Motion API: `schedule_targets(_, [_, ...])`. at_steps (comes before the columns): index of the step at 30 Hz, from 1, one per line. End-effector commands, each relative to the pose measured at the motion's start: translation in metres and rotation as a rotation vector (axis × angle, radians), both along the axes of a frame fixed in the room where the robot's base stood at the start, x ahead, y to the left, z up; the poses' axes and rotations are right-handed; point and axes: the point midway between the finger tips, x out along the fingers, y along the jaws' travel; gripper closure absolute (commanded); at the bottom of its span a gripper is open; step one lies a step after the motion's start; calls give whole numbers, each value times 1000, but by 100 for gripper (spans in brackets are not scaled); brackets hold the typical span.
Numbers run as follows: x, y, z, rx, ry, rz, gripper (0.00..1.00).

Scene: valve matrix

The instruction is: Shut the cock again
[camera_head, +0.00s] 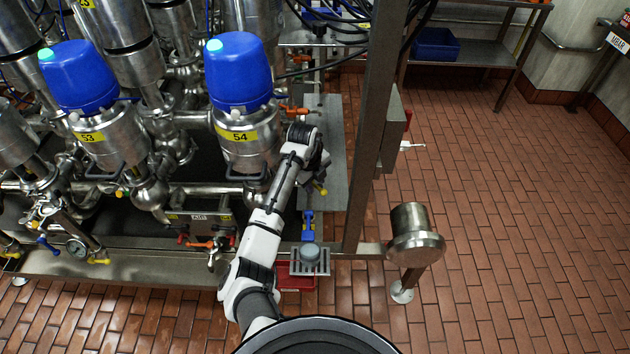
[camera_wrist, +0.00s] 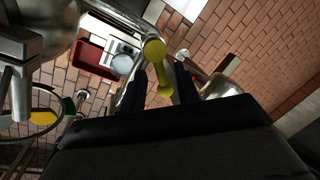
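A small cock with a yellow handle (camera_wrist: 160,70) is close in front of my gripper in the wrist view. The handle's narrow end lies between the two dark fingers of my gripper (camera_wrist: 160,90), which stand apart with a gap visible on the left side. I cannot tell whether the right finger touches the handle. In the head view the yellow handle (camera_head: 320,188) shows just below my wrist, right of the valve labelled 54 (camera_head: 238,135). The fingers are hard to make out there.
Below the cock, a grey round cup (camera_head: 310,251) stands on a grate, beside a red tray (camera_head: 296,276). A blue fitting (camera_head: 308,225) is just above them. A steel post (camera_head: 368,120) and a steel cylinder (camera_head: 415,235) stand to the right. The tiled floor farther right is clear.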

Motion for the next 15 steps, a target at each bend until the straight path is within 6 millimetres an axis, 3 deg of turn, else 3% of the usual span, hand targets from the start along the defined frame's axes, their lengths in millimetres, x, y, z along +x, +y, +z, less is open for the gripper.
schedule_targets(1, [0,0,0,0,0,0,75])
schedule_targets(7, [0,0,0,0,0,0,100])
schedule_targets(15, [0,0,0,0,0,10,100])
